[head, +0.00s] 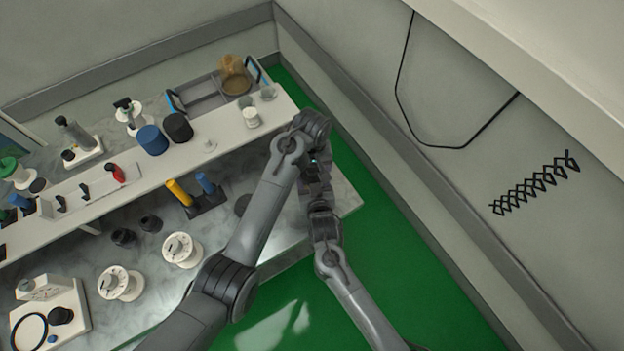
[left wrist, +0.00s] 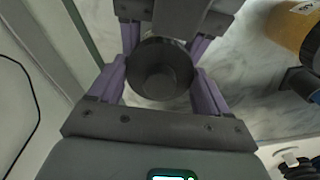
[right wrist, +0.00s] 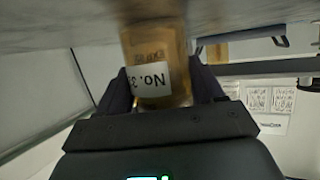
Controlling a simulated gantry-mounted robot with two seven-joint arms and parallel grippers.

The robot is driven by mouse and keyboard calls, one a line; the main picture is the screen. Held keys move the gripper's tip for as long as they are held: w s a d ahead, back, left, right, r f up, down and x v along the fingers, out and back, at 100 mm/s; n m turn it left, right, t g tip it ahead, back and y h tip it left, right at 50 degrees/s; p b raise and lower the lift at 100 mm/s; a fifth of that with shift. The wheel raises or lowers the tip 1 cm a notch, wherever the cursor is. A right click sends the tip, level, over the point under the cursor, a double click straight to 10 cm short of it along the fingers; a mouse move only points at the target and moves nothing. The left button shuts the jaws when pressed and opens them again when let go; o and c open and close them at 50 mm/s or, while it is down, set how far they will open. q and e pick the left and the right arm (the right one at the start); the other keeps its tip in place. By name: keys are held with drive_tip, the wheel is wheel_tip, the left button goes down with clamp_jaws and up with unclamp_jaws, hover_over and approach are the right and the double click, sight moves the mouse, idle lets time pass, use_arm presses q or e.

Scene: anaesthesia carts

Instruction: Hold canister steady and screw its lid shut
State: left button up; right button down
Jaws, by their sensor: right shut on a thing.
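In the right wrist view, my right gripper (right wrist: 160,92) is shut on an amber canister (right wrist: 158,45). Its white label reads "No. 3", upside down in the picture. In the left wrist view, a dark round lid-like piece (left wrist: 160,72) shows from above between the fingers. My left gripper (left wrist: 160,80) has its purple fingers well apart on either side of it; I cannot tell whether they touch it. My right gripper reaches in from the top of that view. In the head view both arms meet near the shelf's right end, and the canister is hidden there.
A dark disc (head: 243,205) lies on the marble bench beside yellow (head: 180,192) and blue (head: 205,183) cylinders. White spools (head: 182,250) and dark cups (head: 123,237) are farther left. A raised shelf (head: 225,140) carries more items. Green floor (head: 400,250) lies right of the bench.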

use_arm(q)
drive_tip(key=c, duration=0.4)
drive_tip(key=shift+m, duration=0.8)
drive_tip(key=shift+c, duration=0.2)
drive_tip(key=o, duration=1.1)
wheel_tip(320, 180, up, 12)
drive_tip(key=shift+r, duration=0.1)
use_arm(e)
drive_tip(key=shift+c, duration=0.3)
unclamp_jaws()
